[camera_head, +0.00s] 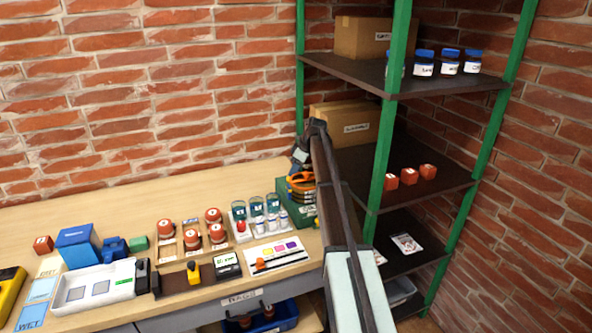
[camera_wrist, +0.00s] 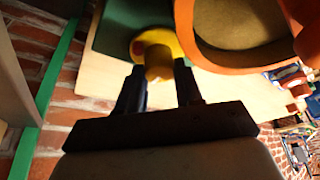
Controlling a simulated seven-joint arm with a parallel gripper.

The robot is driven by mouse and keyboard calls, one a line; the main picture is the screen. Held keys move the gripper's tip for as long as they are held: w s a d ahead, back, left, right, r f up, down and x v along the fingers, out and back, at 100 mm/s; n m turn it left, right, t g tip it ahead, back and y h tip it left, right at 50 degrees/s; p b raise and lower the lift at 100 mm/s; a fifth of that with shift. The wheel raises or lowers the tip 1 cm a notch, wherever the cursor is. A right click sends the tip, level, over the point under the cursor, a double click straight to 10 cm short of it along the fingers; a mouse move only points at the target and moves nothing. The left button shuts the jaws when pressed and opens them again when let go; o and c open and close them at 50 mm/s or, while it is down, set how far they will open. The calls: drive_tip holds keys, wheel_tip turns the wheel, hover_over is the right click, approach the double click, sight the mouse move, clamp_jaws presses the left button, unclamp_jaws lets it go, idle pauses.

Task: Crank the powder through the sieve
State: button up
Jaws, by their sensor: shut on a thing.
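The sieve (camera_wrist: 236,30), a round pan with an orange rim and a brown inside, stands on a green base (camera_wrist: 118,32). In the head view the sieve (camera_head: 297,188) shows as an orange and dark stack at the bench's right end, partly hidden by my arm. A yellow crank piece with a red dot and a tan knob (camera_wrist: 158,66) sits beside the rim. My gripper (camera_wrist: 160,84) is shut on the knob, its two dark fingers on either side. In the head view my fingertips are hidden behind my arm. I cannot tell whether powder lies in the pan.
A rack of jars and small vials (camera_head: 258,216) stands left of the sieve, with a colour card (camera_head: 277,254) in front. A green-posted shelf (camera_head: 384,130) rises close to the right of my arm. The bench's back left (camera_head: 100,208) is clear.

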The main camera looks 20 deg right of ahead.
drive_tip(key=shift+c, duration=0.8)
drive_tip(key=shift+m, duration=0.3)
drive_tip(key=m, duration=0.2)
drive_tip(key=m+t+h, duration=0.1)
drive_tip(key=m, duration=0.1)
drive_tip(key=shift+s+a+h, duration=0.1)
drive_tip(key=shift+a+h, duration=0.1)
drive_tip(key=shift+h, duration=0.1)
drive_tip(key=m+h, duration=0.1)
drive_tip(key=m, duration=0.3)
drive_tip(key=shift+a, duration=0.1)
drive_tip(key=m+h, duration=0.1)
drive_tip(key=m, duration=0.2)
drive_tip(key=shift+a+m+h, duration=0.1)
drive_tip(key=shift+m+h, duration=0.2)
drive_tip(key=shift+h, duration=0.1)
drive_tip(key=m, duration=0.2)
drive_tip(key=m+h, duration=0.1)
drive_tip(key=m, duration=0.1)
drive_tip(key=m+g+h, duration=0.1)
drive_tip(key=m, duration=0.1)
drive_tip(key=shift+w+a, duration=0.1)
drive_tip(key=shift+w, duration=0.2)
drive_tip(key=m+g, duration=0.1)
drive_tip(key=m, duration=0.2)
drive_tip(key=m+g+h, duration=0.1)
drive_tip(key=m, duration=0.2)
drive_tip(key=shift+m, duration=0.4)
